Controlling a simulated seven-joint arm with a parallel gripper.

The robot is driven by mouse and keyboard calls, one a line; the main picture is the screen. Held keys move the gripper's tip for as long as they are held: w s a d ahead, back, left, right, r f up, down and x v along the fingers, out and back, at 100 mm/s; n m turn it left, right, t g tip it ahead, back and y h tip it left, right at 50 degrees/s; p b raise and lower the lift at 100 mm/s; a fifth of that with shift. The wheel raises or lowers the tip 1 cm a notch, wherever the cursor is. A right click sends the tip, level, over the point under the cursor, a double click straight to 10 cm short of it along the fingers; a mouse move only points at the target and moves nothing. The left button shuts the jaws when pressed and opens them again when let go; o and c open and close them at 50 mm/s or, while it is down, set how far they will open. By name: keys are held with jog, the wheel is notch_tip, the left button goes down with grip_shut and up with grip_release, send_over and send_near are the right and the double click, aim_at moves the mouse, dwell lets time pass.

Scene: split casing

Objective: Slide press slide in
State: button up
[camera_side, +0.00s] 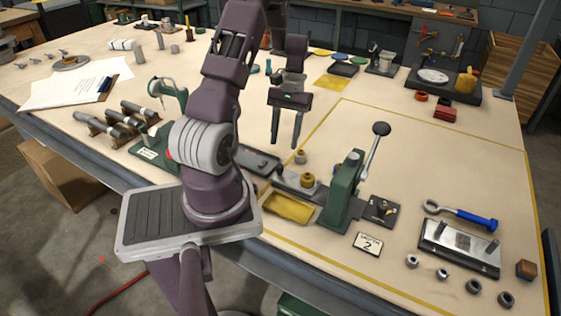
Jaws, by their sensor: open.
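The green press (345,192) stands near the front middle of the table, with its lever (373,150) raised and ending in a black knob. A grey slide (288,182) lies to the left of the press, with a brass round part (307,180) near the press end. A second small brass piece (300,157) stands just behind the slide. My gripper (287,146) is open and empty, with its fingers pointing down, above and behind the slide and apart from it. My arm hides some of the area left of the slide.
A yellow tray (290,208) lies in front of the slide, and a number 2 card (367,244) lies right of it. A dark block (381,210) sits beside the press. A metal plate fixture (460,247), a blue-handled wrench (460,214) and several rings lie at right.

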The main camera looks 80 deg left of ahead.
aim_at(280, 165)
jog(key=x, duration=0.7)
jog(key=shift+s+f, duration=0.2)
jog(key=shift+f, duration=0.05)
grip_shut()
jog(key=shift+r, duration=0.1)
dwell(0.9)
